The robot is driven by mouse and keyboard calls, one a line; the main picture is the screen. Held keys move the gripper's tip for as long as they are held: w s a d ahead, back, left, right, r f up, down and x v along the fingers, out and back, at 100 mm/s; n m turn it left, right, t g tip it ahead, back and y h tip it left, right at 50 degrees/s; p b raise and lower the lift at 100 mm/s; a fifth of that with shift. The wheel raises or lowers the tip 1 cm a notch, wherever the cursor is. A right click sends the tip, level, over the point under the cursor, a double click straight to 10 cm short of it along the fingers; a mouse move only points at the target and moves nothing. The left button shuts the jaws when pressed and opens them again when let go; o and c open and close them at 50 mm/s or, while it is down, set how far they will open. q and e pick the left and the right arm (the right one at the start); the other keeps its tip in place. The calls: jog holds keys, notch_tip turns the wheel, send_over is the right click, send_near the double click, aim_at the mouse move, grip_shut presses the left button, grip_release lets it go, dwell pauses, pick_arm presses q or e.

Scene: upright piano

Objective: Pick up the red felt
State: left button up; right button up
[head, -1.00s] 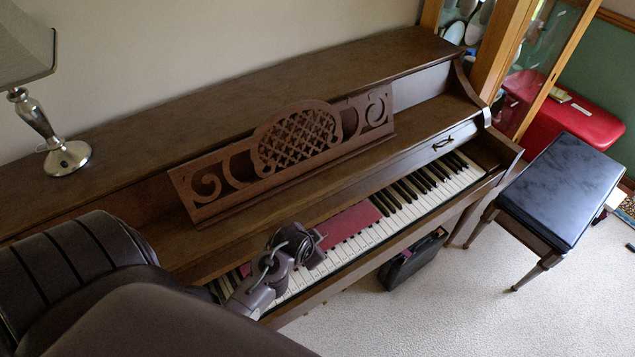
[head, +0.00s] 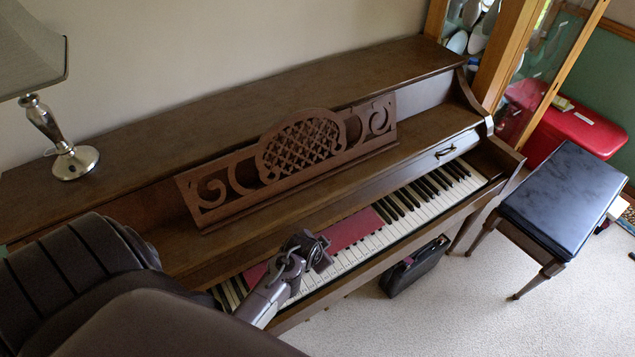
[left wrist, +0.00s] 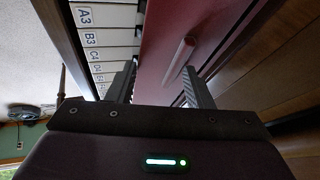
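The red felt (head: 350,231) is a long flat strip lying along the piano keys. In the head view my left gripper and wrist cover its middle. In the left wrist view the felt (left wrist: 158,45) runs away from the camera, with a reddish rod-like handle (left wrist: 181,58) standing out on it. My left gripper (head: 318,256) is over the keyboard. In the left wrist view its two fingers (left wrist: 157,88) are wide apart, one over the white keys and one on the felt's side near the handle. Nothing is between the fingertips that I can see held. My right gripper is out of view.
The piano's white keys (head: 425,200) carry note labels in the wrist view. The music stand (head: 300,152) rises behind the keyboard. A dark case (head: 415,268) sits on the floor below, and a black-topped bench (head: 565,195) is at right. A lamp (head: 60,130) stands at left.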

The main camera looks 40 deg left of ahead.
pick_arm(q)
jog(key=shift+c, duration=0.5)
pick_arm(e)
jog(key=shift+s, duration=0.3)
pick_arm(q)
jog(key=shift+r, duration=0.1)
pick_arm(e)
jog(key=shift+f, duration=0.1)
